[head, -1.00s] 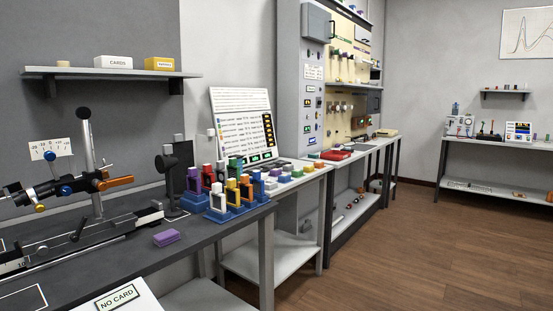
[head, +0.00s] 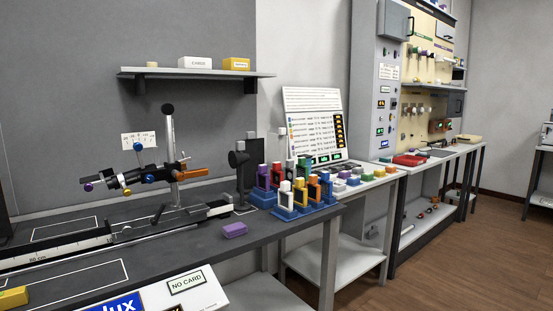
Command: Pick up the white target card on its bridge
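I cannot make out for sure a white target card on a bridge. A small white card with scale marks (head: 138,140) stands upright above the clamp on the bench stand (head: 170,160), at the left. A blue rack (head: 292,213) at the bench's right end holds several upright coloured frames, one of them white (head: 286,193). A panel reading "NO CARD" (head: 187,283) is at the bottom, partly cut off by the picture edge. My gripper is not in view.
A dark bench (head: 200,250) carries a rail (head: 60,250), a purple block (head: 235,230) and a yellow block (head: 13,297). A shelf (head: 195,73) above holds a white "CARDS" box (head: 195,63) and a yellow box (head: 236,64). Open wooden floor (head: 440,265) lies right.

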